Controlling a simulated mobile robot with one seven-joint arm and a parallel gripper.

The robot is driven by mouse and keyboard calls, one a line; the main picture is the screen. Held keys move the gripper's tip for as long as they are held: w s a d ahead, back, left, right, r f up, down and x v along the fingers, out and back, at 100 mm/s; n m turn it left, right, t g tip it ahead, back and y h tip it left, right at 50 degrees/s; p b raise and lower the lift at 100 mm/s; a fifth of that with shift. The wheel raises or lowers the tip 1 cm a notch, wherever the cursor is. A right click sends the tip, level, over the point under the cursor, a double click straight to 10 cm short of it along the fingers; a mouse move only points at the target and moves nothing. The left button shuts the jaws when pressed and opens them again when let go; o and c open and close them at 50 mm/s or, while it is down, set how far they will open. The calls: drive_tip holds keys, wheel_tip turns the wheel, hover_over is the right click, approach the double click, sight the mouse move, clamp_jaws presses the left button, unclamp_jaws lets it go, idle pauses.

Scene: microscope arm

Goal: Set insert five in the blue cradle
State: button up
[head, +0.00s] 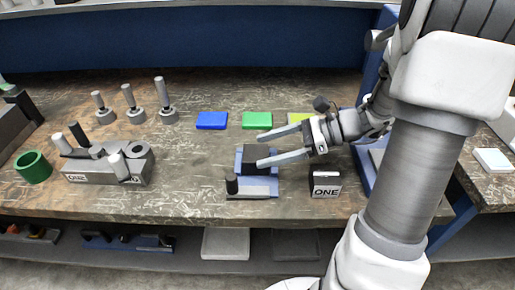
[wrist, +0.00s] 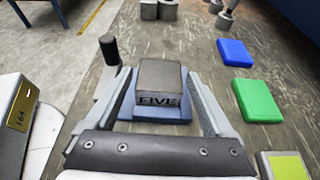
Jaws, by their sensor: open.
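Insert five, a dark grey block (wrist: 158,78) marked "FIVE", sits upright on the blue cradle (wrist: 150,113) in the wrist view. In the head view the block (head: 256,153) looks nearly black and stands in the blue cradle (head: 239,160) at mid-table. My gripper (head: 261,151) is open, reaching in from the right, with one finger on each side of the block. The wrist view shows the fingers (wrist: 155,72) apart, with gaps beside the block. The block's underside is hidden, so how fully it is seated cannot be told.
A black post (head: 231,186) on a grey plate stands just in front of the cradle. A block marked "ONE" (head: 325,184) is to the right. Blue (head: 212,120) and green (head: 257,120) pads lie behind. A grey holder (head: 105,172) and green ring (head: 33,167) are left.

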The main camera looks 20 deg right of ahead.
drive_tip(key=v, duration=0.4)
drive_tip(key=shift+d+r+p, duration=0.1)
drive_tip(key=shift+p, duration=0.25)
